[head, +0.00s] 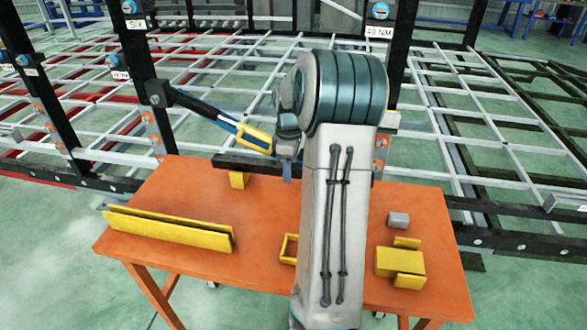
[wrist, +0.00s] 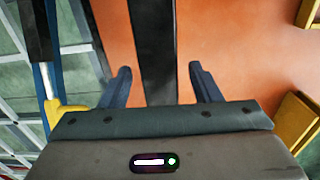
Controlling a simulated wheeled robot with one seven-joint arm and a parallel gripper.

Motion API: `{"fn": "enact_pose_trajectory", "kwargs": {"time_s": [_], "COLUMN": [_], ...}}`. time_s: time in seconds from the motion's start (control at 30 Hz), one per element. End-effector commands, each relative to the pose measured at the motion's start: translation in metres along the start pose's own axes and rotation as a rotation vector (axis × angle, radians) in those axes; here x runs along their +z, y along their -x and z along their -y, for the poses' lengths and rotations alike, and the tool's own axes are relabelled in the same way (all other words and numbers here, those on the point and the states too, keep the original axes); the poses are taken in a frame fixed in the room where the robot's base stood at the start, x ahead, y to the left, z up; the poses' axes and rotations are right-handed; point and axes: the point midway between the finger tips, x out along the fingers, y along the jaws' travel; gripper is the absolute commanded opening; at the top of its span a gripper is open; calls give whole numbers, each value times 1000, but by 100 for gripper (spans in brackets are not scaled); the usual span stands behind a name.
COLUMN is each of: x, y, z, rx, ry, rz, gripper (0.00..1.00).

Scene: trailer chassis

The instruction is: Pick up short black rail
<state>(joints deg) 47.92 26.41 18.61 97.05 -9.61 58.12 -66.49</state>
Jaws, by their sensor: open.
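The short black rail (head: 245,165) lies along the back edge of the orange table (head: 200,190) in the head view, its middle partly hidden by my arm. In the wrist view the black rail (wrist: 154,50) runs from the top edge down between my two fingers. My gripper (wrist: 160,82) is open, with one finger on each side of the rail and a gap showing on both sides. In the head view my gripper (head: 287,172) points down at the rail, mostly hidden behind my arm. I cannot tell how far the fingertips are above the rail.
A blue and yellow tool (head: 245,135) sticks out from the black post close to my wrist. On the table are a long yellow piece (head: 170,231), a small yellow block (head: 239,180), a yellow frame (head: 289,248), a yellow holder (head: 398,264) and a grey block (head: 398,220). The chassis grid stands behind.

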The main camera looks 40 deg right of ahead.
Motion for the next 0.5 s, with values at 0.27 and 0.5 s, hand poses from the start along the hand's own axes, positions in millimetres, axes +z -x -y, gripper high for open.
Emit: {"fn": "enact_pose_trajectory", "kwargs": {"time_s": [0.27, 0.5], "x": [0, 0], "y": [0, 2], "z": [0, -1], "rx": [0, 3], "ry": [0, 0], "rz": [0, -1], "gripper": [0, 0]}}
